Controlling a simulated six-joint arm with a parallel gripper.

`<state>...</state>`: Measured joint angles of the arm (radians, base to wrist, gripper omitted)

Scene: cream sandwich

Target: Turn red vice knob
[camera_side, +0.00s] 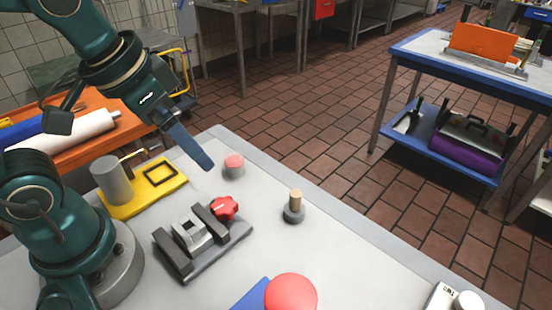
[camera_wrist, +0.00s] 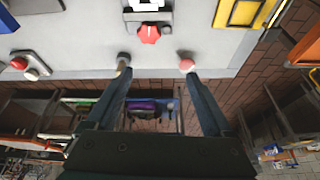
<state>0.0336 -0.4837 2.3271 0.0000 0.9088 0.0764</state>
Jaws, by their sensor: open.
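The red vice knob (camera_side: 224,208) is a lobed star shape on the end of the grey vice (camera_side: 192,232), which lies on the light grey table. In the wrist view the knob (camera_wrist: 150,34) is near the top, just beyond and between the two finger tips in the picture. My gripper (camera_side: 208,164) is above the table, up and left of the knob in the side view, and apart from it. In the wrist view my gripper (camera_wrist: 157,76) has its two blue-grey fingers spread with nothing between them. The vice is partly cut off there.
A red-topped cylinder (camera_side: 234,166) and a wooden peg in a grey base (camera_side: 295,207) stand near the knob. A yellow tray (camera_side: 157,175) with a grey cylinder (camera_side: 111,180) is left. A large red dome (camera_side: 291,292) is in front.

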